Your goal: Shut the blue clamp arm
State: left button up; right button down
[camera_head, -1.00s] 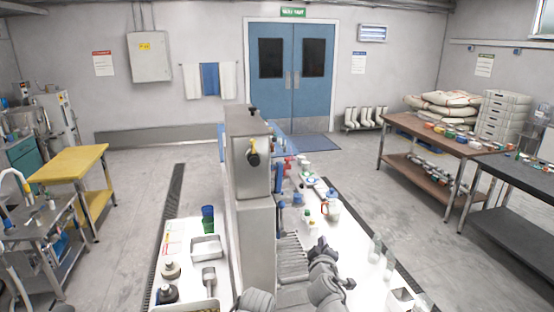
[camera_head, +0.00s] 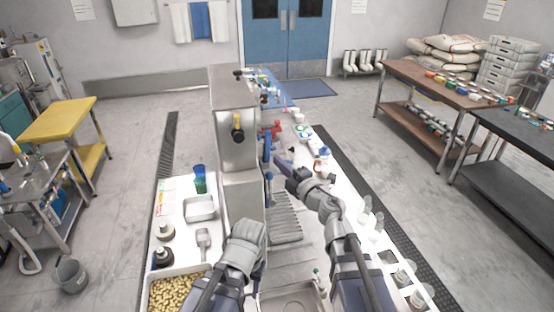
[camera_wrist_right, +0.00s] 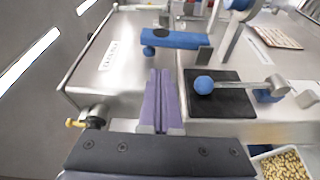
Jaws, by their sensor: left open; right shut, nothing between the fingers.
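Blue parts (camera_head: 267,150) also show on the machine's right side in the head view. My right gripper (camera_head: 279,161) is shut and empty beside them. Its purple fingers (camera_wrist_right: 160,76) point toward the bar, apparently short of it. A metal lever with a blue knob (camera_wrist_right: 204,85) lies over a black plate. My left gripper (camera_head: 250,229) is low, in front of the machine; its fingers are hard to make out.
The steel machine (camera_head: 233,118) stands in the middle of the white bench. A ribbed tray (camera_head: 286,222) lies between my arms. A bean bin (camera_head: 207,271), scoop (camera_head: 203,240) and steel pan (camera_head: 200,208) are at the left. Several glasses (camera_head: 366,207) stand along the right edge.

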aim_at(269, 145)
jog(key=x, duration=0.9)
jog(key=shift+d+m+t+b, duration=0.3)
jog(key=shift+d+m+b, duration=0.25)
jog(key=shift+m, duration=0.25)
jog(key=shift+w+d+f+m+t+b, duration=0.15)
jog(key=shift+d+m+t+b, duration=0.1)
jog(key=shift+d+m+b, duration=0.3)
jog(key=shift+w+d+f+m+t+b, duration=0.1)
jog(key=shift+d+f+m+t+b, duration=0.2)
jog(key=shift+m, duration=0.35)
jog(key=d+f+m+t+h+b, duration=0.4)
jog(key=m+b, duration=0.6)
jog(key=m, duration=0.5)
jog(key=shift+w+d+f, duration=0.5)
jog(key=shift+d+f, duration=0.35)
jog(key=shift+f, duration=0.05)
jog(key=shift+f+b, duration=0.15)
jog(key=shift+b, duration=0.2)
